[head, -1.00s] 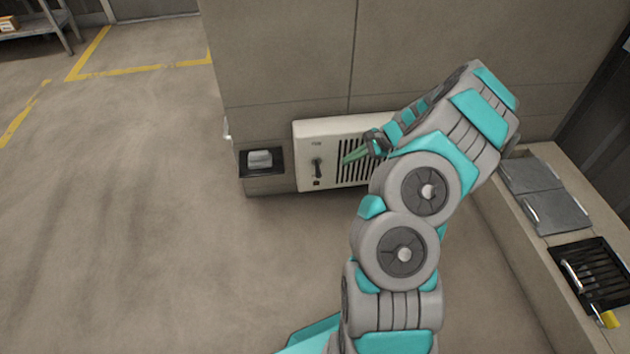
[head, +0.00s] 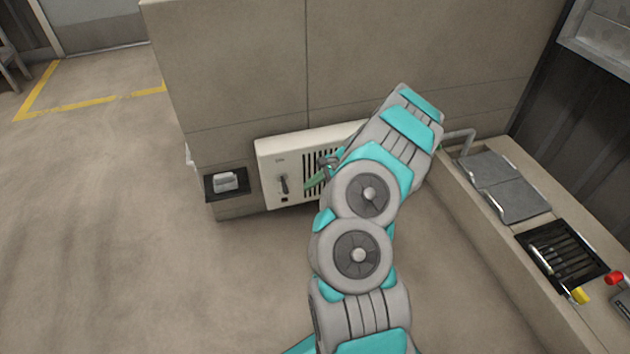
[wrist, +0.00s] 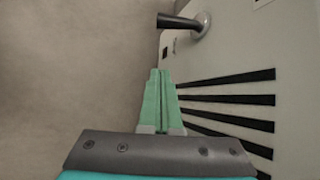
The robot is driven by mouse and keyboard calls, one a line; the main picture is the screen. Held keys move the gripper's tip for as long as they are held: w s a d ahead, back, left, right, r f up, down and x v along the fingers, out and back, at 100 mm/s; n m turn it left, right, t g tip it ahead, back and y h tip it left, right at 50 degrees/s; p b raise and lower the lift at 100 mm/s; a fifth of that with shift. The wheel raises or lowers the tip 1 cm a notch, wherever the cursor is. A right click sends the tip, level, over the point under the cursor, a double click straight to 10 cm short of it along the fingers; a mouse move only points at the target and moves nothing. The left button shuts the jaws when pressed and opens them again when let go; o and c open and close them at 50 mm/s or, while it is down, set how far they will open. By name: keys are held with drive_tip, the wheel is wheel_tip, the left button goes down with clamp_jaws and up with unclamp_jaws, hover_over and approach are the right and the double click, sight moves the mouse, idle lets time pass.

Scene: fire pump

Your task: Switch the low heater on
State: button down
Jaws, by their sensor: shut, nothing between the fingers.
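The low heater (head: 270,147) is a cream wall panel with dark vent slots, set low on the grey wall in the head view. Its dark lever switch (head: 284,185) is on the panel's left part and also shows at the top of the wrist view (wrist: 183,22), sticking out from a round base. My gripper (head: 308,186) has green fingers and is in front of the vent slots, to the right of the switch. In the wrist view the fingers (wrist: 160,75) are shut together and empty, with a gap between their tips and the switch. My arm hides the panel's right part.
A dark recessed box with a light grey piece (head: 224,182) is on the wall left of the heater. A counter at right holds a covered sink (head: 505,185) and a black rack (head: 562,254). The floor at left is clear.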

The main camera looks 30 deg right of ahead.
sight(284, 186)
drive_tip(key=shift+w+a+f, duration=0.1)
drive_tip(key=shift+w+a, duration=0.15)
drive_tip(key=shift+a, duration=0.6)
drive_tip(key=shift+w+a+f, duration=0.15)
drive_tip(key=shift+w+a, duration=0.15)
drive_tip(key=shift+a, duration=0.55)
drive_tip(key=shift+w+a+f, duration=0.1)
drive_tip(key=shift+w+a, duration=0.15)
drive_tip(key=shift+a, duration=0.6)
drive_tip(key=shift+r, duration=0.15)
drive_tip(key=shift+p, duration=0.85)
drive_tip(key=shift+r+g+p, duration=0.1)
drive_tip(key=shift+g+p, duration=0.25)
drive_tip(key=shift+g, duration=0.05)
